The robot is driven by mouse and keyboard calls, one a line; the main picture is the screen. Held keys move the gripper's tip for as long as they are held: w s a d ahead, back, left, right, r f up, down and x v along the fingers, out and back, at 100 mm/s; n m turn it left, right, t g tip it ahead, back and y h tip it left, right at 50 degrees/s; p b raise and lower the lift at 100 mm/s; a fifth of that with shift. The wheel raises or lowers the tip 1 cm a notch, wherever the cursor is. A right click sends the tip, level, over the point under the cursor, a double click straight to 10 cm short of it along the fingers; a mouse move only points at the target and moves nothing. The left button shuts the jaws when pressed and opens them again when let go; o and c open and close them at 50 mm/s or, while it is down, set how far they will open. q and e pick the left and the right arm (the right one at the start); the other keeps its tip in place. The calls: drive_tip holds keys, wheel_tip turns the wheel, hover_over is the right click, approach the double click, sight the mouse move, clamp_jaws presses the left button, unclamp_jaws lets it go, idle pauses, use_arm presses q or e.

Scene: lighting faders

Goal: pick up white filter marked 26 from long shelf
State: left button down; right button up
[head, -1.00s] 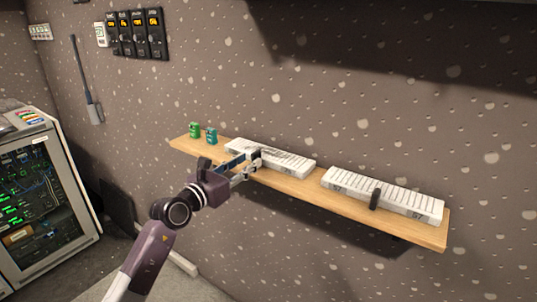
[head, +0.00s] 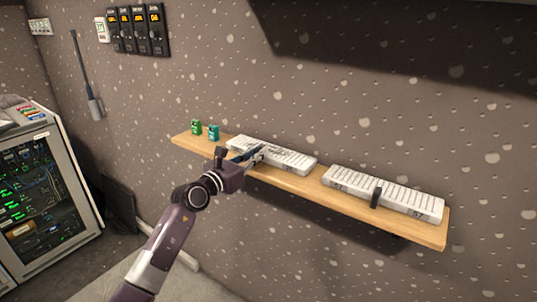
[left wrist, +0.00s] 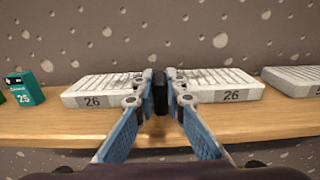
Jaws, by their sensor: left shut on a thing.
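The white filter marked 26 (head: 291,163) lies on the long wooden shelf (head: 300,189), left of another white filter. It has a slatted top, and "26" shows on its front on both sides of a black handle in the left wrist view (left wrist: 95,88). My left gripper (head: 258,154) reaches it from the front left. Its blue-padded fingers are shut on the black handle (left wrist: 161,98) at the middle of the filter's front. The filter appears to rest on the shelf. Fingers partly hide its middle. My right gripper is not in view.
The second white filter (head: 400,200), with a black handle, lies to the right, separated by a small gap. The speckled wall (head: 420,120) is right behind the shelf.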

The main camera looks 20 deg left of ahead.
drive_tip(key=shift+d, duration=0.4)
